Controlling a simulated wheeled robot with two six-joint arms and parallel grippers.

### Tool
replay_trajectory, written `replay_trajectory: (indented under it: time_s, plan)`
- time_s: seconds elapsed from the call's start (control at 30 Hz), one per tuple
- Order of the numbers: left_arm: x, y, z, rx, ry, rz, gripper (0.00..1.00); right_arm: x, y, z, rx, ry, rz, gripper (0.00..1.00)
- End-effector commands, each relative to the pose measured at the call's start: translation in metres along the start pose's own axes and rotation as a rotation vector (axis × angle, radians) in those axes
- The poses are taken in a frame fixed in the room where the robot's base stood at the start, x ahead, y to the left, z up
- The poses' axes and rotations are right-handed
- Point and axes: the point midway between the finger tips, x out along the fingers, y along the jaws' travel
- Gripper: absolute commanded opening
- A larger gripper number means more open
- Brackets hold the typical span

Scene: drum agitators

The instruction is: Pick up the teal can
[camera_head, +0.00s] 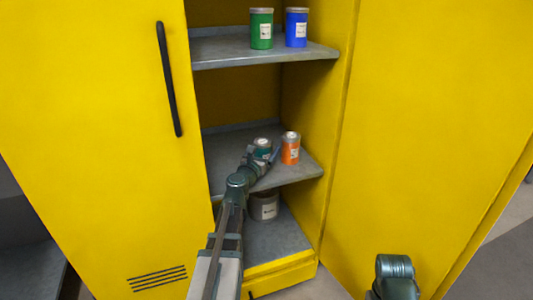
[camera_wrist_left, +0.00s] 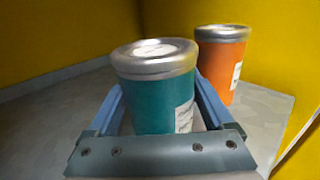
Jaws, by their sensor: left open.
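The teal can (camera_wrist_left: 155,95) stands upright on the middle shelf, with a silver lid and a white label on its right side. In the head view the teal can (camera_head: 262,146) is partly covered by my left arm. My left gripper (camera_wrist_left: 160,110) is open, with one blue-edged finger on each side of the can. The can is between the fingers; I cannot tell whether either finger touches it. In the head view the left gripper (camera_head: 262,162) reaches into the cabinet at that shelf. My right gripper is not in view; only part of that arm shows at the bottom right.
An orange can (camera_wrist_left: 221,62) stands close behind and right of the teal can, near the right finger. The yellow cabinet (camera_head: 300,105) has an upper shelf (camera_head: 240,52) with a green can (camera_head: 261,30) and a blue can (camera_head: 296,28). A grey can (camera_head: 265,207) stands below.

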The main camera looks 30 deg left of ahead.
Motion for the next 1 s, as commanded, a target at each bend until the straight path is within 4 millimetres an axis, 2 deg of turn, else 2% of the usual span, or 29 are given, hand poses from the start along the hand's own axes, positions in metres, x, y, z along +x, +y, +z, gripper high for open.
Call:
replay_trajectory:
  time_s: [0.23,0.27,0.7,1.0]
  plan:
    - [0.0031,0.0016,-0.0002,0.0,0.0,0.002,0.86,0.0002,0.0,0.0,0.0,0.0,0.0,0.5]
    - [0.0031,0.0016,-0.0002,0.0,0.0,0.002,0.82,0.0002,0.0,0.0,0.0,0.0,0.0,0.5]
    - [0.0031,0.0014,-0.0002,0.0,0.0,0.001,0.03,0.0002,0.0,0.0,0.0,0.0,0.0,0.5]
    - [0.0031,0.0013,0.0005,-0.001,0.0,0.001,0.02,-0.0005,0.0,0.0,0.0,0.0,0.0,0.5]
